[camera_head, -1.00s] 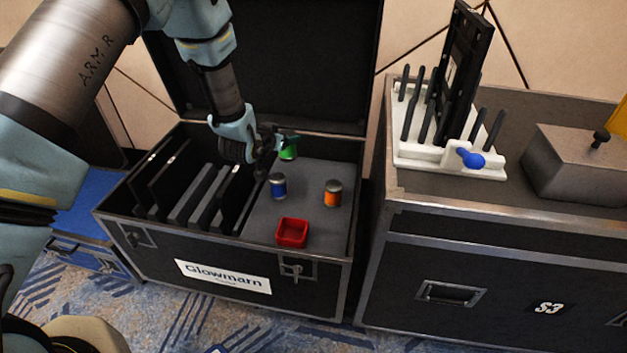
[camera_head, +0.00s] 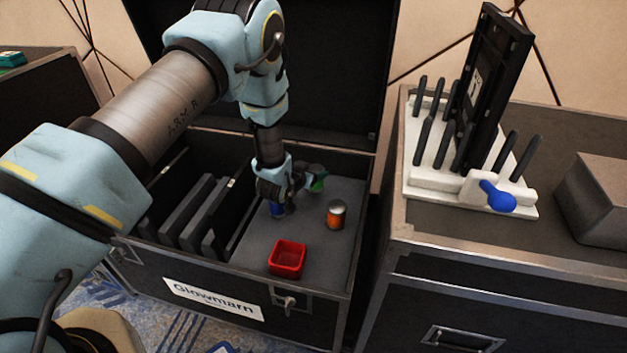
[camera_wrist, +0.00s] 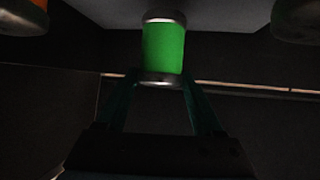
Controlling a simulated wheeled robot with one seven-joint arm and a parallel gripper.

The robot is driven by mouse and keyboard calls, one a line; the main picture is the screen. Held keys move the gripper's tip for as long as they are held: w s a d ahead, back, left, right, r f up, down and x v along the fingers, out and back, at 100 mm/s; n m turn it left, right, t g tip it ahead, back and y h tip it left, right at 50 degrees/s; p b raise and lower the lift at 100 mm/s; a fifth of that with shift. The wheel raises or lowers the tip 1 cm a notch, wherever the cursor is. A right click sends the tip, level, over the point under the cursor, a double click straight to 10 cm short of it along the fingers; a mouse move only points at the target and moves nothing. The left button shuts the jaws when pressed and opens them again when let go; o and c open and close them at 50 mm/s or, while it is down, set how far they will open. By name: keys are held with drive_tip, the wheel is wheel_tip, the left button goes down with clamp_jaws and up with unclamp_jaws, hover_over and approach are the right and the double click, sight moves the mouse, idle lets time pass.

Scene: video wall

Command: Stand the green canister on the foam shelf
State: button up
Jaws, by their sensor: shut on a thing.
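The green canister (camera_head: 318,184) has metal ends and is partly hidden by my gripper in the head view. My gripper (camera_head: 308,179) is shut on it near the back of the grey foam shelf (camera_head: 325,254) in the open case. In the wrist view the green canister (camera_wrist: 163,47) sits between the fingertips of my gripper (camera_wrist: 160,77), which grip it near one metal end. I cannot tell whether it touches the foam.
A blue canister (camera_head: 277,210) stands just below my wrist, partly covered. An orange canister (camera_head: 336,214) stands to the right, and a red open bin (camera_head: 287,259) sits in front. Dark upright panels (camera_head: 190,212) fill the case's left side. The raised lid stands behind.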

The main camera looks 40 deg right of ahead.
drive_tip(key=shift+f, duration=1.45)
drive_tip(key=shift+f, duration=0.1)
drive_tip(key=shift+f, duration=0.15)
drive_tip(key=o, duration=1.5)
